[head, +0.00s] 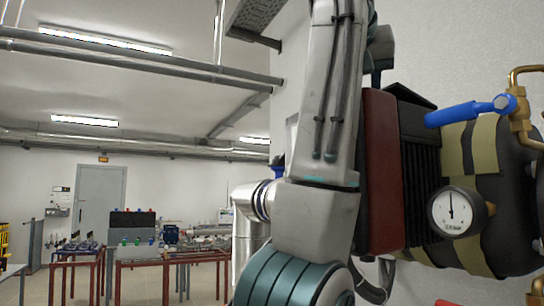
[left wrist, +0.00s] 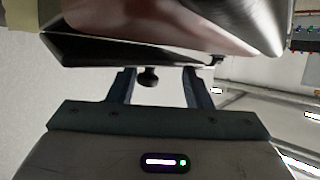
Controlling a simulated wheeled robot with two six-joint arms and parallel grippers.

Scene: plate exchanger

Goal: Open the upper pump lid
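In the left wrist view, my left gripper (left wrist: 160,88) has its two fingers apart. A small dark knob (left wrist: 148,77) shows between them, closer to the left finger, with a gap to the right finger. The knob hangs from a glossy dark panel (left wrist: 110,48), which looks like the pump lid. I cannot tell whether a finger touches the knob. In the head view, a black angled cover (head: 410,96) tops a black ribbed block (head: 425,190); I cannot tell if it is the same lid. My left arm hides much of this unit. My right gripper is not in view.
A dark red plate (head: 381,170) stands beside the ribbed block. A blue valve handle (head: 462,114), brass pipe (head: 520,110), round gauge (head: 457,211) and strapped dark tank (head: 515,210) crowd the right. Work tables (head: 170,254) stand far off at left.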

